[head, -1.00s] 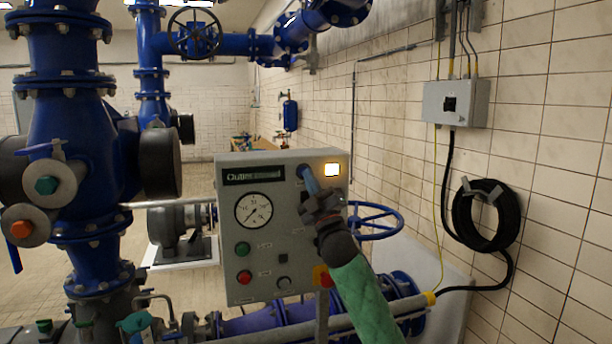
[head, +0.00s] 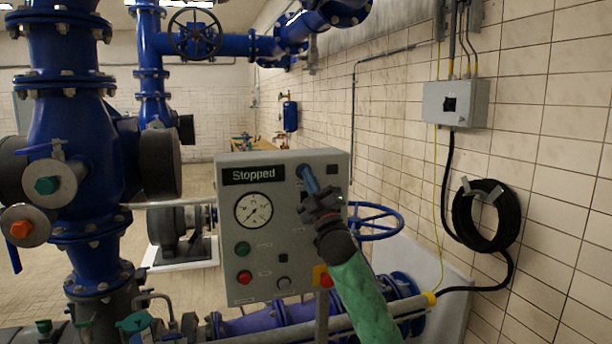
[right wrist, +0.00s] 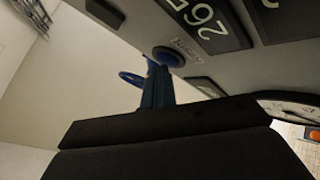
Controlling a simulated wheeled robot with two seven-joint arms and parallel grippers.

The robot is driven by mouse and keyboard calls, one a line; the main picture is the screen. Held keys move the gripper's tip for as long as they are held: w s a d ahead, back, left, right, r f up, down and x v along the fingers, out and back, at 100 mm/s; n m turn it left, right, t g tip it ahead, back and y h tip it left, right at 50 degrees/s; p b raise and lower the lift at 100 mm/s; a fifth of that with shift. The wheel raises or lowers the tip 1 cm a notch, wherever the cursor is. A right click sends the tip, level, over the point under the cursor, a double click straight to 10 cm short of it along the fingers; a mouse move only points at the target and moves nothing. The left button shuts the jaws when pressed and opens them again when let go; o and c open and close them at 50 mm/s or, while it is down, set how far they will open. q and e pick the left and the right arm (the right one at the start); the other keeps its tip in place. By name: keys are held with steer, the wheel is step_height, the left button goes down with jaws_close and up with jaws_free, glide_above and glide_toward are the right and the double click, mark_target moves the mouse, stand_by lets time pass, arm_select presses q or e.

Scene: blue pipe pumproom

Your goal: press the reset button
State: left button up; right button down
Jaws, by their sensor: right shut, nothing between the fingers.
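The grey control panel (head: 290,230) stands in the middle of the head view. Its display (head: 253,175) reads "Stopped". A round blue button (head: 302,169) is at its upper right, and it also shows in the right wrist view (right wrist: 168,56) beside a small label too blurred to read. My right gripper (head: 310,181) is shut and empty, its blue fingertips at the blue button. In the right wrist view the fingers (right wrist: 156,84) end right by the button; I cannot tell whether they touch it. My left gripper is in no view.
The panel also carries a gauge (head: 254,210), a green button (head: 243,249), a red button (head: 244,277) and a dark square lamp (head: 332,170). A blue handwheel (head: 374,221) is behind it at right. Large blue pipes (head: 75,130) stand at left.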

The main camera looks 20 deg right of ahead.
steer(key=shift+s, duration=0.4)
steer(key=s, duration=0.6)
steer(key=shift+p, duration=0.3)
steer(key=shift+d, duration=0.1)
stand_by(0.5)
